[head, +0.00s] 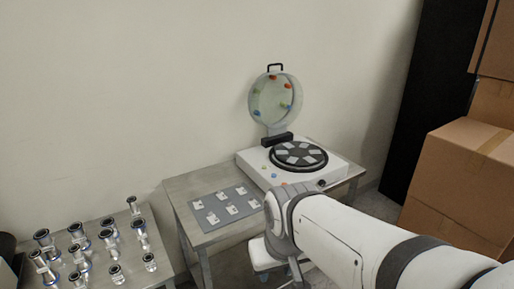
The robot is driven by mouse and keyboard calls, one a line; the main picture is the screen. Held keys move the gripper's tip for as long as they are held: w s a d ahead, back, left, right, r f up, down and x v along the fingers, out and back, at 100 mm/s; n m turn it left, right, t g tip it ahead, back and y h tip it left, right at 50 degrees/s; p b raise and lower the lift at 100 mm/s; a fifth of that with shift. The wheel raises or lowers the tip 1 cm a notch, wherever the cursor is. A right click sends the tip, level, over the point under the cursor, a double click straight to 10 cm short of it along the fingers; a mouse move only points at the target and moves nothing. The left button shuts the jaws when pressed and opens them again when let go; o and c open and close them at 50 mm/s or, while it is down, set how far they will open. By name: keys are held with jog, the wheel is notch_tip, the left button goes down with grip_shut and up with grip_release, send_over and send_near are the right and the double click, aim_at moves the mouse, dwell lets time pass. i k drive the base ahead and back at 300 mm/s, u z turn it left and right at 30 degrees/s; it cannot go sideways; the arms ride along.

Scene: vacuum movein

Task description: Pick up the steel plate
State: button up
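Several small, light steel plates lie in rows on a grey mat (225,208) on the table left of the machine; one steel plate (212,218) is near its front left. Several more light pieces sit in a ring on the black disc (299,155) of the white machine (262,172). The machine's round clear lid (275,100) stands open. My arm comes in from the lower right. My gripper (283,265) is low, past the table's front edge, and mostly hidden by my wrist. I cannot see its fingers clearly or whether it holds anything.
A metal table (182,190) carries the mat and machine. A second table at lower left holds several metal fittings (76,230). Cardboard boxes (455,180) and a black cabinet (432,80) stand at right. A wall is behind. The space above the mat is clear.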

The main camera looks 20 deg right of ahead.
aim_at(198, 204)
jog(key=z, duration=0.05)
jog(key=i, duration=0.95)
